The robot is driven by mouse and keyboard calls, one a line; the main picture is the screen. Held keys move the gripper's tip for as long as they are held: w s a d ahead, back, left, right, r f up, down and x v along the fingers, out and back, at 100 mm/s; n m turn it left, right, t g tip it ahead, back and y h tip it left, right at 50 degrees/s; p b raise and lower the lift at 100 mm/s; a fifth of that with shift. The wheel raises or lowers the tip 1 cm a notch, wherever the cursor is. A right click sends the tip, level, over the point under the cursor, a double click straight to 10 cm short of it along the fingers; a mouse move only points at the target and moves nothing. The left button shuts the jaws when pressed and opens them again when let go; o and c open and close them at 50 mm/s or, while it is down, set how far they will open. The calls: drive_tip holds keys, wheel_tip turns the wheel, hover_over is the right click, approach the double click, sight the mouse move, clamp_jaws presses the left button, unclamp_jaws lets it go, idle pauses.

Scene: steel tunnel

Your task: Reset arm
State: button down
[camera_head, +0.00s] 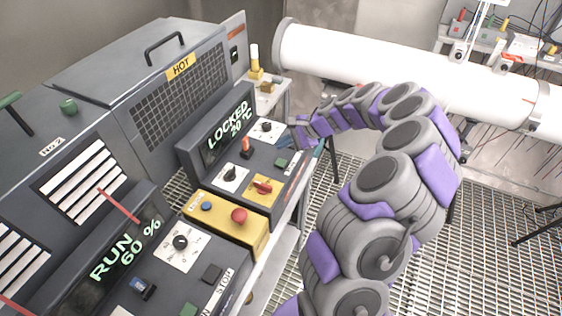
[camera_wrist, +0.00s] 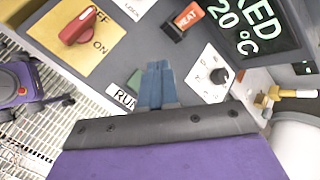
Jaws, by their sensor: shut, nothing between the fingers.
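My arm, grey with purple panels, reaches up from the bottom of the head view and bends left over the control panel. My gripper (camera_head: 288,143) is at the right end of the panel with the "LOCKED 20 °C" display (camera_head: 228,129). In the wrist view, the blue fingers of my gripper (camera_wrist: 158,68) are together and empty. They lie over the panel between the green button (camera_wrist: 134,82) and the white-plated black knob (camera_wrist: 217,76). I cannot tell whether the fingertips touch the panel.
A red OFF/ON switch (camera_wrist: 82,27) on a yellow plate and an orange-red HEAT rocker (camera_wrist: 188,18) are near the fingers. A yellow box with a red stop button (camera_head: 239,215) stands below. A white pipe (camera_head: 400,72) runs behind my arm. Grated floor (camera_head: 480,230) is open at right.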

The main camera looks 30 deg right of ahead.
idle(0.4)
drive_tip(key=s+a+r+n+g+b, duration=0.2)
drive_tip(key=s+a+r+n, duration=0.3)
drive_tip(key=a, duration=0.5)
drive_tip(key=s+a+r+n+g+b, duration=0.25)
drive_tip(key=s+a+n, duration=0.25)
drive_tip(key=s+a, duration=0.3)
drive_tip(key=s+f+n+g+h+b, duration=0.1)
drive_tip(key=s+f+n+h+b, duration=0.1)
drive_tip(key=s, duration=1.1)
drive_tip(key=s+d+f+n+g+h+b, duration=0.1)
drive_tip(key=s+n+h, duration=0.4)
drive_tip(key=s, duration=0.8)
wheel_tip(320, 180, down, 2)
drive_tip(key=shift+f+g+b, duration=0.25)
drive_tip(key=shift+g+b, duration=0.25)
drive_tip(key=shift+g, duration=0.15)
